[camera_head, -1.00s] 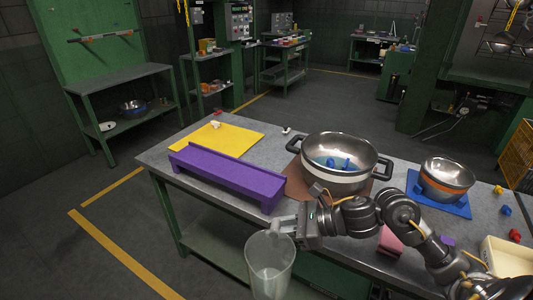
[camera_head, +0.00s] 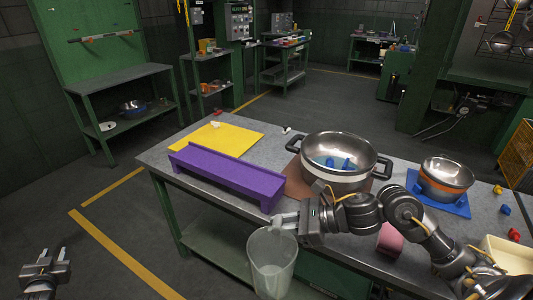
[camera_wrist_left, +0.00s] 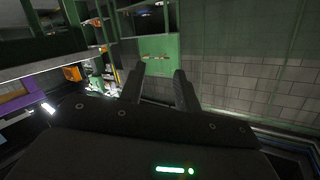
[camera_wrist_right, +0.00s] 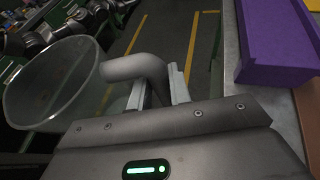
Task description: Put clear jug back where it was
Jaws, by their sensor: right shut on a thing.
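The clear jug (camera_head: 271,264) hangs upright in front of the table's front edge, over the floor. My right gripper (camera_head: 286,221) is shut on the jug's handle. The right wrist view shows the jug's round rim (camera_wrist_right: 52,82) at left and the grey handle (camera_wrist_right: 140,68) between the fingers. My left gripper (camera_head: 53,254) is low at the left of the head view, away from the table. Its two fingers stand apart and empty in the left wrist view (camera_wrist_left: 158,88).
The purple shelf block (camera_head: 225,175) stands along the table's front left edge. A yellow mat (camera_head: 222,140) lies behind it. A large steel pot (camera_head: 340,180) on a brown mat and a bowl (camera_head: 446,178) on a blue mat stand to the right. A pink cup (camera_head: 390,240) is near my right arm.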

